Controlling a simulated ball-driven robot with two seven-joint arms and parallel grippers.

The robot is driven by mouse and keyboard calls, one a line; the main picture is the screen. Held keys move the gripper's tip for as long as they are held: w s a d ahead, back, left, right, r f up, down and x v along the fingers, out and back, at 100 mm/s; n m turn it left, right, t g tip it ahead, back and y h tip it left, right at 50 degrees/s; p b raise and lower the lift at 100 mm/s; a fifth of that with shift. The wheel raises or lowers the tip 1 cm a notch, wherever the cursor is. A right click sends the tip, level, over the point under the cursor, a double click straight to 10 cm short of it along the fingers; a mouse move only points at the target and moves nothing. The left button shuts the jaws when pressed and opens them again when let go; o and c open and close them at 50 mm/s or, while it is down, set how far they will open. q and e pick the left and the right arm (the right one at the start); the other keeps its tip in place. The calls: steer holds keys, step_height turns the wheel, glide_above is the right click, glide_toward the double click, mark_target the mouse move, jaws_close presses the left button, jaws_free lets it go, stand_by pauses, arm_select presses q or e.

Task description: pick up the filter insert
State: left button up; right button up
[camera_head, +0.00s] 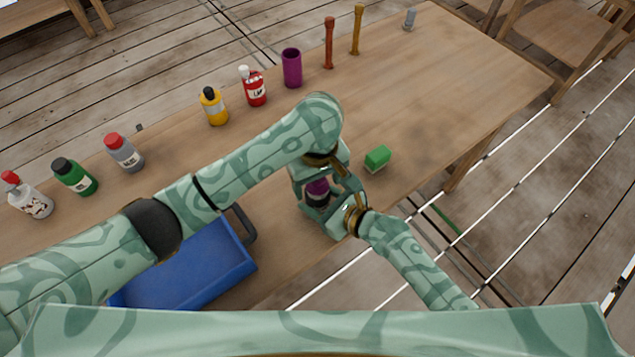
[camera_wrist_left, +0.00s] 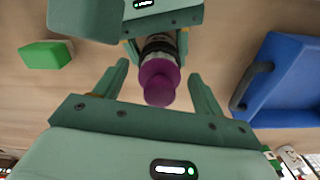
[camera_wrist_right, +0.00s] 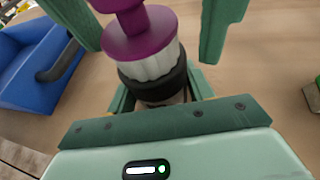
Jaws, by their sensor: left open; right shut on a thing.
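The filter insert (camera_head: 317,187) has a purple knob and flange, a white ribbed band and a black ring. My right gripper (camera_wrist_right: 160,95) is shut on its dark lower part and holds it over the front of the table. The right wrist view shows its purple flange and white ribs (camera_wrist_right: 152,60). My left gripper (camera_wrist_left: 158,70) is open, its fingers on either side of the purple end (camera_wrist_left: 158,85), with gaps visible. In the head view the two grippers face each other closely and partly hide the insert.
A blue tray (camera_head: 240,262) with a dark handle lies left of the grippers. A green block (camera_head: 377,158) lies to the right. A purple cup (camera_head: 292,68), two wooden sticks (camera_head: 329,45) and several bottles (camera_head: 213,106) line the back edge. The table's right part is clear.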

arm_select(q)
steer(key=c, duration=1.1)
steer(key=shift+o, duration=0.2)
steer(key=shift+r, duration=0.1)
step_height(320, 180, up, 13)
arm_select(e)
steer(key=o, duration=1.1)
steer(key=v, duration=1.1)
steer(key=shift+d+f, duration=0.1)
steer(key=shift+s+d+r, duration=0.25)
steer(key=shift+s+d, duration=0.05)
steer(key=shift+s, duration=0.05)
